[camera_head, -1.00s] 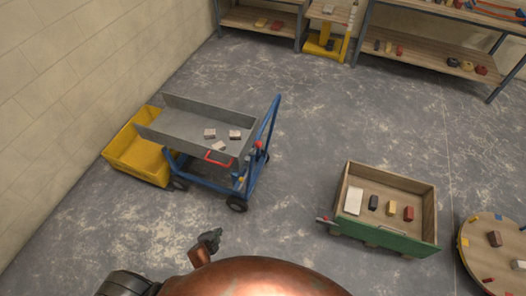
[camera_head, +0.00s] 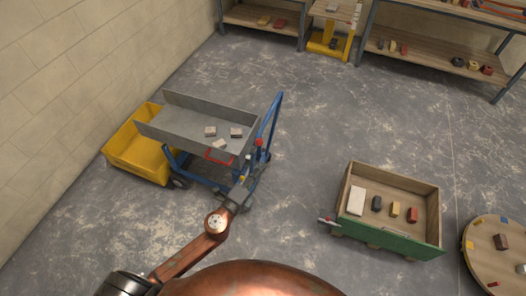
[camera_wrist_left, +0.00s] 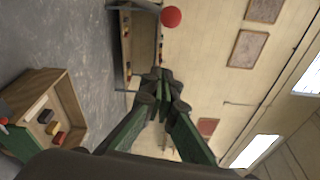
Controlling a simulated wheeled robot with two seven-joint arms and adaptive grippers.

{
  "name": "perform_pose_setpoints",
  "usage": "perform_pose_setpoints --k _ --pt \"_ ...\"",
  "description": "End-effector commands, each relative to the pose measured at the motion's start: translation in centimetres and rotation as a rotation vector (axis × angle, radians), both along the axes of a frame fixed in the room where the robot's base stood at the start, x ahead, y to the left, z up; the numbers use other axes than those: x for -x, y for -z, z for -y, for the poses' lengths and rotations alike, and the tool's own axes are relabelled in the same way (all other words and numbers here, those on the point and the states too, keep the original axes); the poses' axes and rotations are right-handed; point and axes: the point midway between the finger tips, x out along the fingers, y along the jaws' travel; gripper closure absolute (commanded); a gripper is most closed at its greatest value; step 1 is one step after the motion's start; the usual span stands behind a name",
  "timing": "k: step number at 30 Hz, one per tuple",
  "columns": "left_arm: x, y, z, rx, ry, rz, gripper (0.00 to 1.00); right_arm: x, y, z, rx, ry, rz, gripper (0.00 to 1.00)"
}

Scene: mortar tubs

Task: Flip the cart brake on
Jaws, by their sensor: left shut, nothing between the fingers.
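The blue cart (camera_head: 268,127) with a grey tray (camera_head: 180,122) stands at the left centre of the head view. A red ball knob (camera_head: 259,142) shows at its right end, near the upright handle. A red ball also shows near the top of the left wrist view (camera_wrist_left: 171,17), beyond the fingers and apart from them in the picture. My left gripper (camera_head: 243,180) is at the cart's near right corner, below the red knob in the head view. Its fingers (camera_wrist_left: 161,88) are together and empty. Contact with the cart cannot be told. My right gripper is out of view.
A yellow bin (camera_head: 137,160) stands left of the cart by the wall. A green-fronted wooden crate (camera_head: 390,240) with several blocks is to the right, and a round wooden table (camera_head: 490,268) is beyond it. Shelves (camera_head: 430,58) line the back. Floor between cart and crate is clear.

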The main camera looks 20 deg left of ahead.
Motion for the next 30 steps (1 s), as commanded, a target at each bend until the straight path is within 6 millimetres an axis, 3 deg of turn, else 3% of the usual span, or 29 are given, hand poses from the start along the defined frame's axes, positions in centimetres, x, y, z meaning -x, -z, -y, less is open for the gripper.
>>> perform_pose_setpoints --k 5,18,22,30 --pt "-1.8 -0.1 0.4 0.0 0.0 0.002 1.0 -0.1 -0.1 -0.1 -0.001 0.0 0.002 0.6" --pt "-10.1 0.4 2.0 -0.001 -0.001 -0.001 1.0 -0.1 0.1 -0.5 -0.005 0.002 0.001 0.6" --pt "-9.4 0.0 -0.3 -0.002 -0.002 -0.001 1.0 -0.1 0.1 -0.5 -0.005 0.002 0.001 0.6" --pt "-9.2 -0.3 -1.8 0.002 0.0 -0.002 1.0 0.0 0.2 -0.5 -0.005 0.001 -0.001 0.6"
